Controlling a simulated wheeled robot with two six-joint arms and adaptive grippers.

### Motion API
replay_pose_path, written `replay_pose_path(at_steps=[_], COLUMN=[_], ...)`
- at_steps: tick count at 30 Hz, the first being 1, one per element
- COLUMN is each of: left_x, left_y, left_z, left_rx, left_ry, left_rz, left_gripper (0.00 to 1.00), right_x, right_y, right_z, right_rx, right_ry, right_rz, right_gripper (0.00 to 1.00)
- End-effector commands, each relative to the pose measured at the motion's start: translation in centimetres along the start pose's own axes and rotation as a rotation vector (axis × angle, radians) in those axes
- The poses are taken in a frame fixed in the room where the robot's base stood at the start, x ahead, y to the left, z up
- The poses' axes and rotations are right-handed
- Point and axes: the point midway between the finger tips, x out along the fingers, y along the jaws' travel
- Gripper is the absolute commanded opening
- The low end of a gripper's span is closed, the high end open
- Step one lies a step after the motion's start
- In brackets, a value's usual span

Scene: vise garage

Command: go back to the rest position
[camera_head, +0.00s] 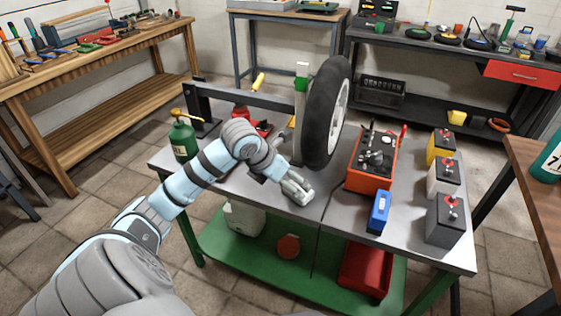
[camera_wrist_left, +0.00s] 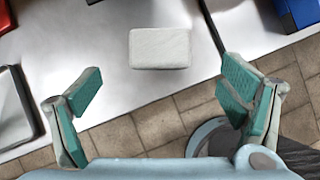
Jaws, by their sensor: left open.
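My left gripper (camera_head: 299,188) is low over the near part of the grey workbench (camera_head: 340,218), in front of the tyre. In the left wrist view this gripper (camera_wrist_left: 160,88) is open, its teal-padded fingers wide apart with nothing between them. A white block (camera_wrist_left: 160,48) lies on the bench just beyond the fingertips, apart from them. My right gripper is not in view.
A black tyre (camera_head: 327,112) stands upright behind the gripper. To its right are an orange charger box (camera_head: 371,163), a blue device (camera_head: 379,212) and batteries (camera_head: 446,218). A green oil can (camera_head: 183,139) stands at the left edge. A red bin (camera_head: 365,270) is on the lower shelf.

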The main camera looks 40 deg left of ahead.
Motion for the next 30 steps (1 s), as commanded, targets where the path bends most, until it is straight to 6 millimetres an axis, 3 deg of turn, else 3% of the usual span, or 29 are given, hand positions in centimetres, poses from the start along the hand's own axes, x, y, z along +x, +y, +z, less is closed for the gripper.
replay_pose_path(at_steps=[3, 7, 25, 28, 30], left_x=[-3.1, -4.7, -4.8, -4.2, -4.0], left_y=[0.2, 0.0, -0.4, -3.5, -8.2], left_z=[0.1, 0.0, 0.0, 0.1, 0.5], left_rx=[0.005, 0.002, 0.0, 0.0, -0.018], left_ry=[0.001, 0.001, -0.003, -0.038, -0.102], left_rz=[0.006, 0.002, -0.014, -0.132, -0.317], left_gripper=[0.9, 0.9, 0.9, 0.9, 0.9], right_x=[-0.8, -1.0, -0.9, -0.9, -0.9], right_y=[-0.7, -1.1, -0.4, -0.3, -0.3], right_z=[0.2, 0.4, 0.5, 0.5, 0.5], right_rx=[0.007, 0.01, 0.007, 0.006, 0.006], right_ry=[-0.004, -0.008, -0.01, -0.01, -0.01], right_rz=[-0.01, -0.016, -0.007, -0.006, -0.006], right_gripper=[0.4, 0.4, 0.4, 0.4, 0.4])
